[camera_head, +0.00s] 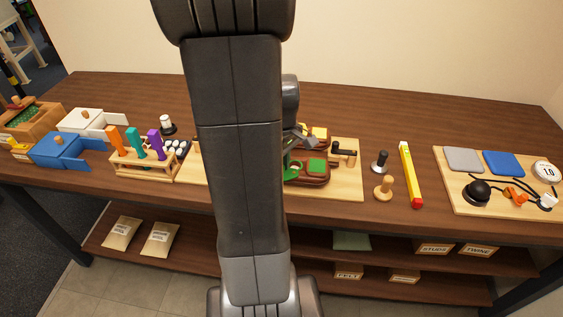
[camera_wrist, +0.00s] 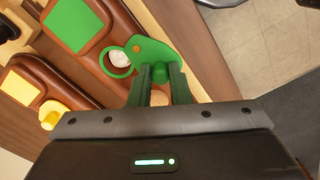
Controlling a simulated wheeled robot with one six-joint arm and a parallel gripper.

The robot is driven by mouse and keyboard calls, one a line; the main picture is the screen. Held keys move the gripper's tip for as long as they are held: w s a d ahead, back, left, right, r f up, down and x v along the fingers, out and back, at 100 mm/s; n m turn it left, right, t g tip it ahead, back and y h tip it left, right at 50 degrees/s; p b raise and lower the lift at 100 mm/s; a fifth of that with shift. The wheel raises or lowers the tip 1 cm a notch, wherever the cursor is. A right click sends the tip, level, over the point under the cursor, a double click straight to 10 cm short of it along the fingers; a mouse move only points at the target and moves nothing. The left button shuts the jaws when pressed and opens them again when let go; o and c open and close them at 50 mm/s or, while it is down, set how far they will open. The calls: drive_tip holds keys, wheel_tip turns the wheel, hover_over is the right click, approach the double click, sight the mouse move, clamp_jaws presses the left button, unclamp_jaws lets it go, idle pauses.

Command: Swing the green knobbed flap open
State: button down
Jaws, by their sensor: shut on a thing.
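The green flap (camera_wrist: 150,52) lies over the end of a brown leather piece (camera_wrist: 95,50) in the wrist view. It has a ring at one end, with a whitish round thing (camera_wrist: 120,58) showing through it, and a green knob (camera_wrist: 160,73). My gripper (camera_wrist: 160,72) is shut on that knob, one finger on each side. In the head view the flap (camera_head: 292,168) shows just right of my arm, beside a green square patch (camera_head: 317,165) on the brown piece. My arm hides part of it, and the gripper is mostly hidden there.
A second brown piece has a yellow patch (camera_wrist: 20,87) and a yellow knob (camera_wrist: 52,113). A rack of coloured handles (camera_head: 145,165) is to the left. The back of the table is clear.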

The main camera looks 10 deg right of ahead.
idle(0.4)
drive_tip(key=c, duration=1.3)
unclamp_jaws()
drive_tip(key=shift+s, duration=0.1)
drive_tip(key=shift+c, duration=0.2)
wheel_tip(320, 180, up, 14)
drive_tip(key=shift+f, duration=0.2)
